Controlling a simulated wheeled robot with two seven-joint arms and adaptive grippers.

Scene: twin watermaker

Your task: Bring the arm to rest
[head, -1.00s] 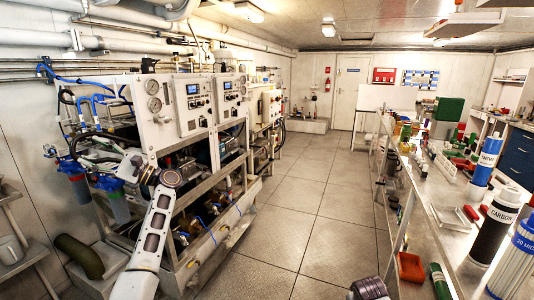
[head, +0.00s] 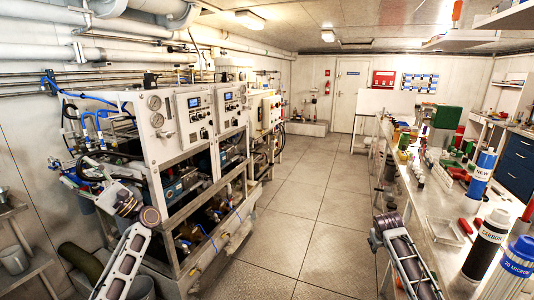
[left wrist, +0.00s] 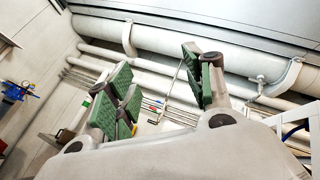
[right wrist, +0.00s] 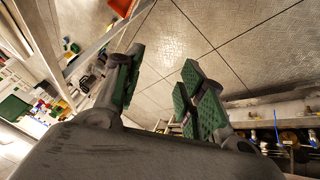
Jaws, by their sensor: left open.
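My left gripper (left wrist: 158,75) is open in the left wrist view. Its green-padded fingers are spread, with only wall and pale pipes behind the gap. In the head view my left arm rises from the bottom left and bends in front of the equipment rack; the gripper is hard to make out there. My right gripper (right wrist: 163,68) is open and empty in the right wrist view, with floor tiles between its fingers. In the head view my right arm shows at the bottom, left of the bench, and its gripper cannot be made out.
The watermaker rack (head: 160,115) stands close on the left. A long bench (head: 440,205) on the right carries a black carbon cartridge (head: 485,245), a blue-topped cartridge (head: 510,270) and several smaller things. The tiled floor (head: 300,210) between them is clear.

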